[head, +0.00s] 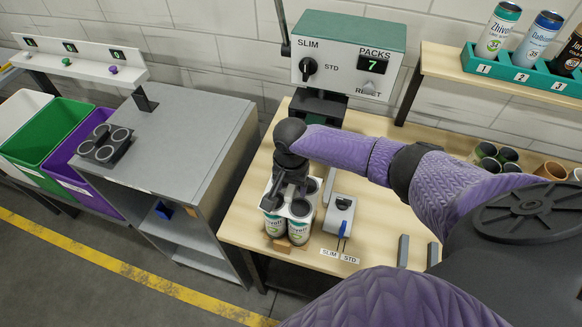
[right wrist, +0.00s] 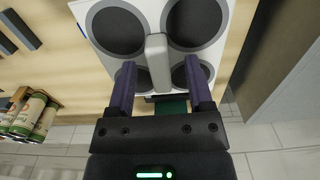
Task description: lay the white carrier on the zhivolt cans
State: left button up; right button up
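The white carrier (head: 300,208) lies over the tops of the white-and-green zhivolt cans (head: 298,231) at the table's front left. In the right wrist view the carrier (right wrist: 158,12) is a white plate with dark round can tops in its holes and a grey handle (right wrist: 159,62) across its middle. My right gripper (head: 288,190) is above the carrier. Its fingers (right wrist: 160,88) are spread on either side of the handle, with a gap on both sides, so it is open. The gripper hides part of the carrier in the head view. My left gripper is not in view.
A small grey device (head: 338,215) stands right of the cans. A machine reading PACKS 7 (head: 347,55) stands behind. Several dark-topped cans (head: 497,158) stand at the right, under a shelf holding a teal rack (head: 520,75). A dark four-ring pack (head: 104,145) sits on the grey cabinet (head: 185,130).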

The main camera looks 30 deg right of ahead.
notch_tip(320, 180, up, 10)
jog(key=p, duration=0.2)
dwell(0.6)
